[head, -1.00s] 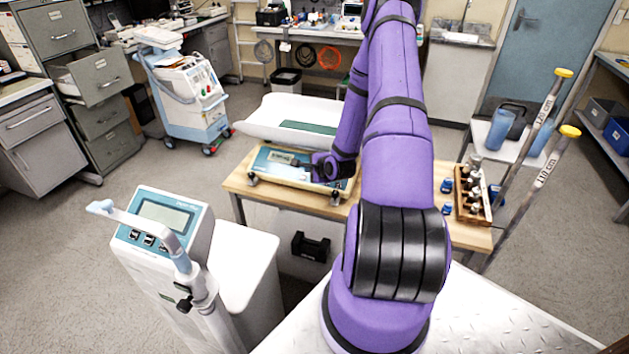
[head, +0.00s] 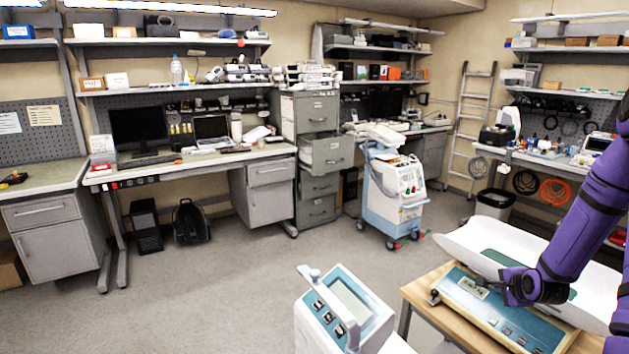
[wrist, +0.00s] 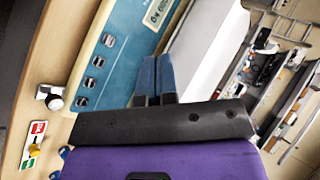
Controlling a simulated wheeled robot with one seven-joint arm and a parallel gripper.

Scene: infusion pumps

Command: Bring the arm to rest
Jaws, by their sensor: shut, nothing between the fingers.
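My purple arm enters the head view from the right edge. My gripper (head: 494,286) is over the front of the baby scale (head: 530,325), near its display. I cannot tell from the head view whether it touches the scale. In the wrist view, my gripper (wrist: 157,62) shows two dark blue fingers side by side, closed together with nothing between them. The scale's blue panel (wrist: 118,50) with its buttons and display lies just left of the fingers there.
The scale stands on a wooden table (head: 418,292). A pale device with a screen (head: 345,305) stands left of the table. A wheeled medical cart (head: 393,190) is behind. A cabinet drawer (head: 328,153) is pulled open. The floor at the left is clear.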

